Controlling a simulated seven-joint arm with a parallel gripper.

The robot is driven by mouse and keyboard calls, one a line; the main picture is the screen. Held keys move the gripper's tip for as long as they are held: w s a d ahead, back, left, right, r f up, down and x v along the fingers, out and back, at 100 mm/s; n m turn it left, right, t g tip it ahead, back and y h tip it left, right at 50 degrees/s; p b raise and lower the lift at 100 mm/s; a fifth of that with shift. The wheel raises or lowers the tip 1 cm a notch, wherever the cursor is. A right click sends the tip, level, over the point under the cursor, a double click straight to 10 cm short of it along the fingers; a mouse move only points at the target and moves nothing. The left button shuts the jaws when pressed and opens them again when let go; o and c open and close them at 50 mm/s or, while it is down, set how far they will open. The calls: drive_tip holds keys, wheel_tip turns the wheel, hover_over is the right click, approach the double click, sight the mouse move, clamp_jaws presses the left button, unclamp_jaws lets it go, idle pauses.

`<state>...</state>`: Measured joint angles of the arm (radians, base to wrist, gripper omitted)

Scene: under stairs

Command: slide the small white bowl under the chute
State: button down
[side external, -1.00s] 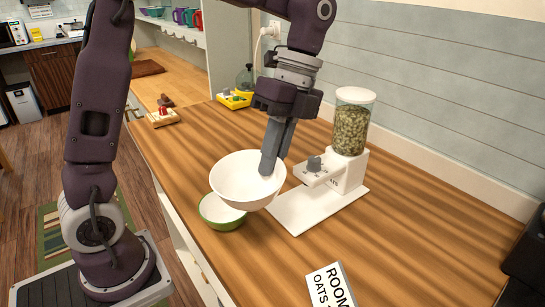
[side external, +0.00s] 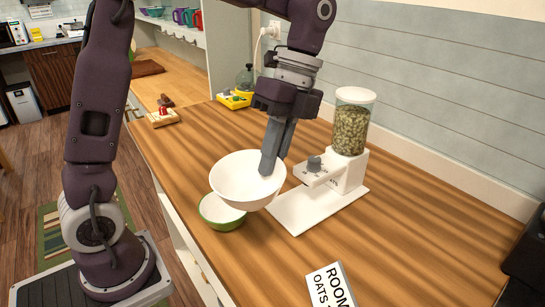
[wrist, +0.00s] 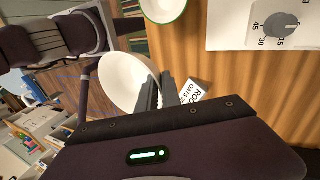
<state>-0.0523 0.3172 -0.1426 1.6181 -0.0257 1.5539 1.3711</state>
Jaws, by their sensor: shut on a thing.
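The white bowl (side external: 240,181) hangs tilted in the grip of my gripper (side external: 269,172), whose fingers are shut on its right rim. It also shows in the wrist view (wrist: 127,82), beside the dark fingers (wrist: 160,103). A green bowl with a white inside (side external: 222,215) sits on the counter below and partly behind the white bowl; its top also shows in the wrist view (wrist: 165,8). The dispenser (side external: 350,140) has a clear hopper of pale green-brown pieces. Its chute area, with a grey knob (side external: 314,163), stands above a white base plate (side external: 305,210), right of my gripper.
A card reading "ROOM" and "OATS" (side external: 330,287) lies at the counter's front. A yellow tray (side external: 234,99) and a small wooden holder with a red item (side external: 162,117) stand farther back. A dark object (side external: 525,250) is at the right edge. The wooden counter right of the card is clear.

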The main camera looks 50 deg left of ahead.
drive_tip(key=shift+w, duration=0.1)
drive_tip(key=w+a+f+n+h, duration=0.1)
drive_tip(key=w+a+f, duration=0.2)
drive_tip(key=f, duration=0.1)
drive_tip(key=w+a+f+n, duration=0.2)
drive_tip(key=w+a+f, duration=0.1)
drive_tip(key=f, duration=0.1)
drive_tip(key=w+a+f+n+h, duration=0.1)
drive_tip(key=w+a+f+n, duration=0.1)
drive_tip(key=w+f, duration=0.1)
drive_tip(key=shift+w+a+f+h, duration=0.15)
drive_tip(key=shift+a+f, duration=0.05)
drive_tip(key=shift+f, duration=0.25)
drive_tip(key=shift+w+a+f+h, duration=0.15)
drive_tip(key=shift+a+f, duration=0.05)
drive_tip(key=shift+f, duration=0.2)
wheel_tip(320, 180, down, 4)
drive_tip(key=shift+r, duration=0.25)
drive_tip(key=shift+w+d+f, duration=0.1)
drive_tip(key=shift+w+f, duration=0.05)
drive_tip(key=shift+w, duration=3.05)
drive_tip(key=c, duration=1.5)
unclamp_jaws()
drive_tip(key=shift+o, duration=0.2)
